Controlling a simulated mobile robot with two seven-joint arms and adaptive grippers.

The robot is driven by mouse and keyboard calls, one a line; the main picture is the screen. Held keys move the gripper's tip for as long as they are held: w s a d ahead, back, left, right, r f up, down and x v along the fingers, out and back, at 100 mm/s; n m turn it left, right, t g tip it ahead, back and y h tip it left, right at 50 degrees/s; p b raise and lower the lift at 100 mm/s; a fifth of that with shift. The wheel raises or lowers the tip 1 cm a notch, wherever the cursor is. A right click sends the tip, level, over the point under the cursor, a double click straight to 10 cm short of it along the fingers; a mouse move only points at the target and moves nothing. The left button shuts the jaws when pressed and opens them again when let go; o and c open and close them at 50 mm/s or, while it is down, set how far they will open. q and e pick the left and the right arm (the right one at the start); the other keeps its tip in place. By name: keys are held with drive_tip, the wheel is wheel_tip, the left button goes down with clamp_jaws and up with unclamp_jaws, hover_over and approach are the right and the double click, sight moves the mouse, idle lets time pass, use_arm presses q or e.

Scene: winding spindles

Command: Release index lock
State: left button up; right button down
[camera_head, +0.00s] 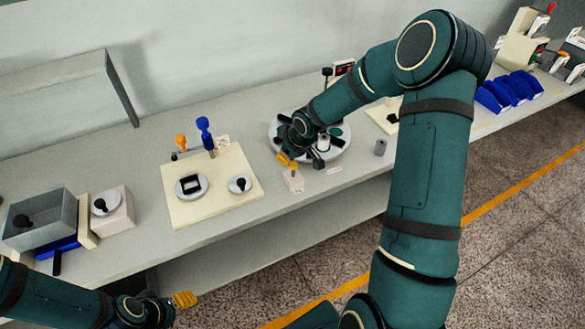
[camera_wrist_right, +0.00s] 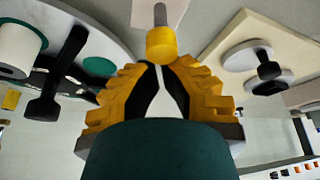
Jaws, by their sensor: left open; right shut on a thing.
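The index lock shows in the right wrist view as a yellow knob (camera_wrist_right: 160,45) on a grey pin (camera_wrist_right: 160,14), above a pale block. In the head view the small cream block (camera_head: 293,181) stands in front of the round grey index plate (camera_head: 343,152); the knob is hidden there by my gripper. My right gripper (camera_head: 288,163) is at this block, its yellow fingertips (camera_wrist_right: 162,64) shut on the yellow knob. My left gripper (camera_head: 186,299) is open and empty, low at the left, in front of the bench and away from the lock.
The plate carries a white spool (camera_head: 323,142), a green disc (camera_head: 335,131) and black clamps close to my right gripper. Blue bins (camera_head: 510,90) stand far right.

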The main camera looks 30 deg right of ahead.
drive_tip(key=shift+s+f+t+b, duration=0.1)
drive_tip(key=shift+s+t+b, duration=0.05)
drive_tip(key=shift+t+b, duration=0.15)
drive_tip(key=shift+s, duration=0.15)
drive_tip(key=shift+r, duration=0.25)
drive_tip(key=shift+w+f, duration=0.1)
drive_tip(key=shift+w, duration=0.2)
use_arm(q)
drive_tip(key=shift+s+r+p, duration=0.2)
drive_tip(key=shift+s+p, duration=0.2)
drive_tip(key=shift+p, duration=0.4)
use_arm(e)
drive_tip(key=shift+s+r, duration=0.1)
drive_tip(key=shift+r, duration=0.7)
